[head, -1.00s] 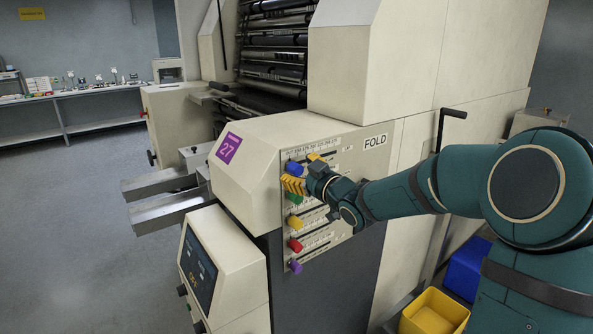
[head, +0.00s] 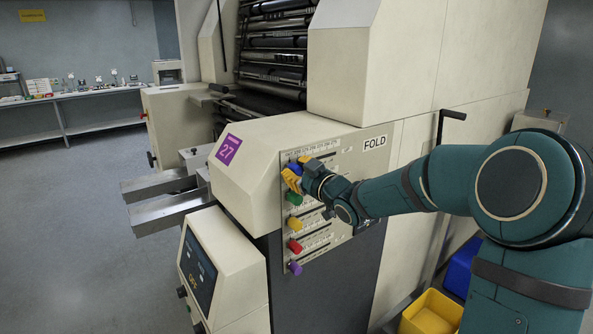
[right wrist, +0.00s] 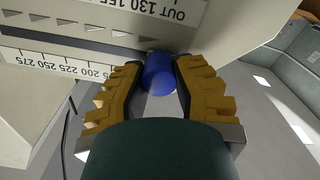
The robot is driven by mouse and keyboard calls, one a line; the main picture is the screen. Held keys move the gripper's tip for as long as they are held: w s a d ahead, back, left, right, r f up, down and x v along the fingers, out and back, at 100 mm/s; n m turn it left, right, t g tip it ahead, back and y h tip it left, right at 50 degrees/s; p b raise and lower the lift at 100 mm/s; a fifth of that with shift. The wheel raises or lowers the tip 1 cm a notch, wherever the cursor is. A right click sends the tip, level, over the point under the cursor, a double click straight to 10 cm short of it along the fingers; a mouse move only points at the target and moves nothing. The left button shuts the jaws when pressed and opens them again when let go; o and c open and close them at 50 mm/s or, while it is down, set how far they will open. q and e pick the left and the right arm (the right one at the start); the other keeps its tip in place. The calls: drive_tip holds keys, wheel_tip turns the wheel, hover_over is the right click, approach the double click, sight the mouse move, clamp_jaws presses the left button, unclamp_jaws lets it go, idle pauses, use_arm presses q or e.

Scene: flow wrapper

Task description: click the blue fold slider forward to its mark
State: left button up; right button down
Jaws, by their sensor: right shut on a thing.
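The blue fold slider (head: 294,168) is the top knob on the FOLD panel (head: 345,165), at the left end of its scale. In the right wrist view the blue knob (right wrist: 160,72) stands between the yellow ridged fingers. My right gripper (head: 292,176) is shut on it, and the fingers hide most of the knob in the head view. The printed scale (right wrist: 60,62) runs to the left of the knob in the wrist view. I cannot make out the mark. My left gripper is not in view.
Below the blue slider are a green knob (head: 294,198), a yellow knob (head: 294,222), a red knob (head: 295,246) and a purple knob (head: 295,268). A black-handled crank (head: 452,115) stands at right. A yellow bin (head: 432,312) and a blue bin (head: 461,268) sit low at right.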

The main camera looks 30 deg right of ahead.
sight(321, 156)
drive_tip(key=d+p, duration=0.1)
drive_tip(key=d, duration=0.2)
drive_tip(key=d+p, duration=0.1)
drive_tip(key=d, duration=0.3)
drive_tip(key=w+d+p, duration=0.1)
drive_tip(key=d+p, duration=0.1)
drive_tip(key=d, duration=0.1)
drive_tip(key=shift+d+r, duration=0.1)
drive_tip(key=shift+d, duration=0.2)
drive_tip(key=c, duration=0.7)
unclamp_jaws()
drive_tip(key=s, duration=0.8)
drive_tip(key=s+d, duration=0.1)
drive_tip(key=s, duration=0.3)
